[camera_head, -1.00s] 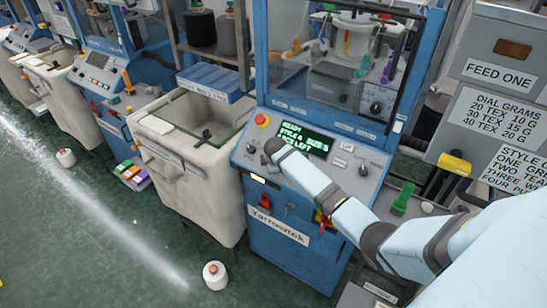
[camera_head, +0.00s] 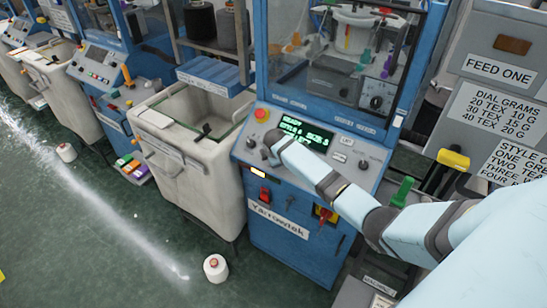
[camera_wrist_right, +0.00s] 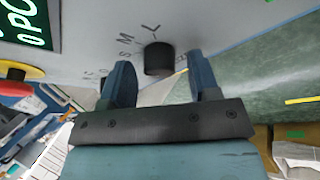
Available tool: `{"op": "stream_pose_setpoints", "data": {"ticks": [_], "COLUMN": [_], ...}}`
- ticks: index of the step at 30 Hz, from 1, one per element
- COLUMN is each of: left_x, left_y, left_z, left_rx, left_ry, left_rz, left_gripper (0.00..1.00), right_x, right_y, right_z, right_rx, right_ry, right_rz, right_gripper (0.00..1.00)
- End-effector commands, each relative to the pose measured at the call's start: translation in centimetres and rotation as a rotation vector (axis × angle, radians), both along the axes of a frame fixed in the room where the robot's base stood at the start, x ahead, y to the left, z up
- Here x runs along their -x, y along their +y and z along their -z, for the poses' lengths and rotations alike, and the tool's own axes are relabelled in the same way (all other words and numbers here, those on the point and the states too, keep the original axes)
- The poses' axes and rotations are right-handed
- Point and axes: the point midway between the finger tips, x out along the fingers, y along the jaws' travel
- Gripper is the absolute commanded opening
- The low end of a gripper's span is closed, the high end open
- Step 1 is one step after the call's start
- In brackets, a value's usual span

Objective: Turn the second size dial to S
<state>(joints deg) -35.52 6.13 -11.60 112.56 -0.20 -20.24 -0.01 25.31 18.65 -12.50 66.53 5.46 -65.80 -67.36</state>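A black dial (camera_wrist_right: 158,58) stands on a grey panel in the right wrist view. My right gripper (camera_wrist_right: 160,68) is open, one finger on each side of the dial, with a visible gap on both sides. Which letter the dial points to cannot be told. In the head view my right arm reaches to the left part of the blue machine's control panel (camera_head: 345,178), and its gripper end (camera_head: 274,142) hides the dial there. My left gripper is out of view.
A green-lettered screen (camera_head: 303,134) sits right beside my right gripper. A red stop button (camera_head: 262,114) on yellow is near it. A pale bin (camera_head: 212,165) stands left of the machine, and a white cone (camera_head: 215,268) is on the floor.

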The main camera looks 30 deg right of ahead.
Motion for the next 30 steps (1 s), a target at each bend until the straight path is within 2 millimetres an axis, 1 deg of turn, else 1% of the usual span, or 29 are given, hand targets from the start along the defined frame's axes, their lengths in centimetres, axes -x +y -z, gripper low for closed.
{"op": "stream_pose_setpoints", "data": {"ticks": [7, 11, 14, 21, 24, 27, 30], "left_x": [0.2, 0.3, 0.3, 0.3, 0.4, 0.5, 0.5], "left_y": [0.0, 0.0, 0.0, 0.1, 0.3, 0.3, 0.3], "left_z": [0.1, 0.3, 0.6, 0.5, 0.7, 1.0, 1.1], "left_rx": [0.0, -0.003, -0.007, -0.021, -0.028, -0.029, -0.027], "left_ry": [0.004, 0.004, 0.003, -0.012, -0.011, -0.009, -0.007], "left_rz": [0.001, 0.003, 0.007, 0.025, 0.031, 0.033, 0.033], "left_gripper": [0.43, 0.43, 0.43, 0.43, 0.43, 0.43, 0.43], "right_x": [0.0, 0.4, 1.0, 3.3, 4.2, 4.9, 5.3], "right_y": [0.0, 0.2, 0.5, 1.9, 2.4, 2.8, 3.1], "right_z": [-0.1, -0.8, -2.1, -7.1, -8.9, -10.4, -11.4], "right_rx": [0.0, 0.0, 0.0, 0.0, 0.0, 0.001, 0.0], "right_ry": [0.0, -0.001, -0.003, -0.004, -0.003, -0.003, -0.001], "right_rz": [0.001, 0.001, 0.0, -0.001, -0.002, -0.001, 0.0], "right_gripper": [0.56, 0.56, 0.56, 0.56, 0.56, 0.56, 0.56]}}
